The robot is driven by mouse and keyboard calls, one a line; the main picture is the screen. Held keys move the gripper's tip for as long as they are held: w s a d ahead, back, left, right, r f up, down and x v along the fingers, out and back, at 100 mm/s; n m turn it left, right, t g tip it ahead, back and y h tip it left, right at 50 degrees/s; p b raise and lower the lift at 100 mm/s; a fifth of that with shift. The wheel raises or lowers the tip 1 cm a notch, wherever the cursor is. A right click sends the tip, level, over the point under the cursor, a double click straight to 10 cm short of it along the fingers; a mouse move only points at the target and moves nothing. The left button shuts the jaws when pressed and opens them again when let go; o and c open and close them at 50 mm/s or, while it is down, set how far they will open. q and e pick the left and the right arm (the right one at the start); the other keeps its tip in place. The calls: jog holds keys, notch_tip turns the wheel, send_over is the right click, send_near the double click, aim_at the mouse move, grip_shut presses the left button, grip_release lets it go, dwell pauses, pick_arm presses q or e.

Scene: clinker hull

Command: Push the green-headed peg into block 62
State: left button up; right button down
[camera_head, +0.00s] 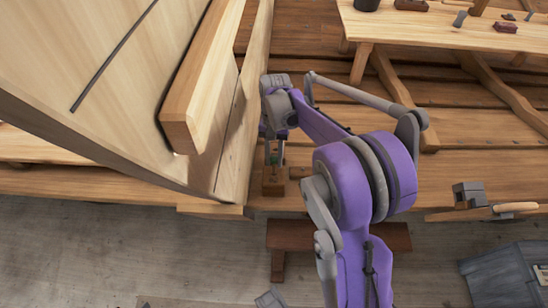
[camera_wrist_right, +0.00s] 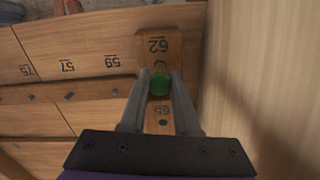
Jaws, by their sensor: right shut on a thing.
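The green-headed peg (camera_wrist_right: 159,86) shows as a round green head between the fingers of my right gripper (camera_wrist_right: 160,77) in the right wrist view. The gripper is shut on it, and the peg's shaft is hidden. Block 62 (camera_wrist_right: 158,43) is a wooden block with its number upside down, just beyond the green head. In the head view, my right gripper (camera_head: 275,155) points down over a small wooden block (camera_head: 273,186), with a bit of green (camera_head: 273,161) at its fingertips. I cannot tell how deep the peg sits. My left gripper is out of view.
The pale planked hull (camera_head: 110,120) and a thick timber (camera_head: 205,80) rise close to the left of my right gripper. A bench (camera_head: 450,28) with small items stands at the back right. In the wrist view, numbered boards (camera_wrist_right: 65,45) lie left of the block.

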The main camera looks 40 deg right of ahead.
jog(key=shift+b+x, duration=0.6)
jog(key=shift+x, duration=0.35)
jog(key=c, duration=0.6)
grip_release()
jog(key=shift+o, duration=0.2)
jog(key=shift+r, duration=0.15)
jog(key=shift+p+v, duration=2.6)
jog(key=shift+v, duration=1.3)
